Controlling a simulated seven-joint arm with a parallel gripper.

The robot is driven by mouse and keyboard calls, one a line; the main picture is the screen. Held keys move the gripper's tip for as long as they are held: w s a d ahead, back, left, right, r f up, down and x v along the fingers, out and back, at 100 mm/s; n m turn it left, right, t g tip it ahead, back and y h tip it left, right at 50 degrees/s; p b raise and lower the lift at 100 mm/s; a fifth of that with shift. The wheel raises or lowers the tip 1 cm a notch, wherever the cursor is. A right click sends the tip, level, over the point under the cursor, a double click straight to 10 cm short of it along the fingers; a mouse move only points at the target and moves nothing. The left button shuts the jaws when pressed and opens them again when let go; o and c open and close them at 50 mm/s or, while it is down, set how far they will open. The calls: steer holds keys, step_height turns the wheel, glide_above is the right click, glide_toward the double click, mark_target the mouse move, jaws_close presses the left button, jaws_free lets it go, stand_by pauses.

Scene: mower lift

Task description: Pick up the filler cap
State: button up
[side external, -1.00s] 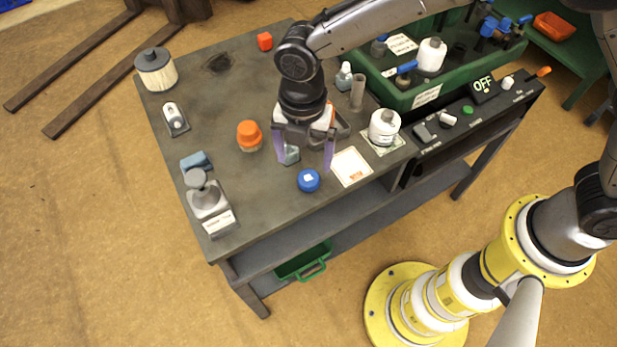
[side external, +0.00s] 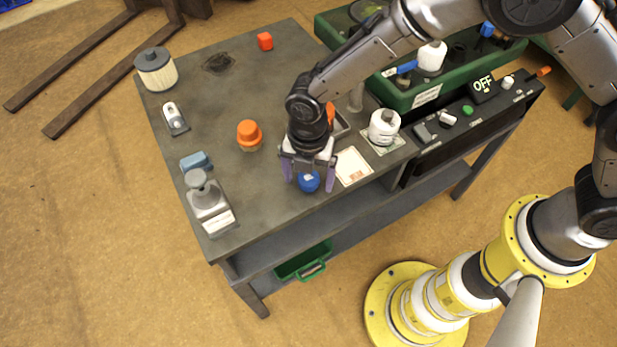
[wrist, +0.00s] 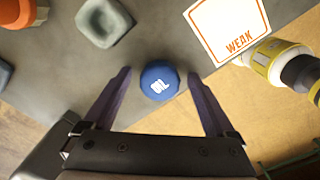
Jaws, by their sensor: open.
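The filler cap is likely the round blue cap with white "OIL" lettering (wrist: 159,81). It sits near the table's front edge, and it also shows in the side view (side external: 309,182). My gripper (side external: 309,187) is open above the cap, with one purple finger on each side of it. In the wrist view the cap lies between and slightly beyond the fingertips (wrist: 158,75), with a gap on both sides. The pictures do not show clearly how high the fingertips are above the table.
A white "WEAK" card (wrist: 228,28) lies right of the cap. An orange-topped item (side external: 249,134), a blue block (side external: 196,162) and a grey weighing-like stand (side external: 207,200) are to the left. A white bottle (side external: 383,127) stands right.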

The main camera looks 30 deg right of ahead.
steer(key=c, duration=1.4)
steer(key=shift+r, duration=0.15)
steer(key=shift+c, duration=0.2)
